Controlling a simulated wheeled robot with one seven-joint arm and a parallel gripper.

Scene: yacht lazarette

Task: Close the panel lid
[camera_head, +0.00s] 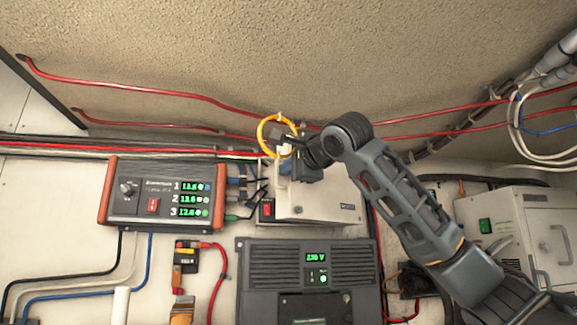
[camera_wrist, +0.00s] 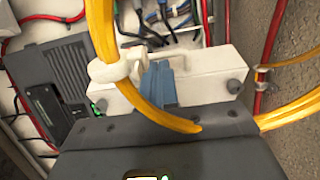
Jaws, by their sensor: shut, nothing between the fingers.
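The panel is a pale box (camera_head: 322,208) on the wall, right of the red switch, in the head view. A pale face with a dark round knob at each end, which looks like its lid (camera_wrist: 205,72), fills the middle of the wrist view. How far the lid stands open is unclear. My gripper (camera_head: 300,168) is at the upper left of the box, partly hidden by my wrist. In the wrist view its blue-grey fingers (camera_wrist: 165,85) are together and empty, in front of the pale face. I cannot tell whether they touch it.
A yellow loop (camera_head: 262,130) hangs beside my wrist and crosses close to the wrist camera (camera_wrist: 103,45). A display unit (camera_head: 135,208) is at left, a dark inverter (camera_head: 270,262) below. Red cables (camera_head: 130,91) run along the wall above; a pale box (camera_head: 535,215) is at right.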

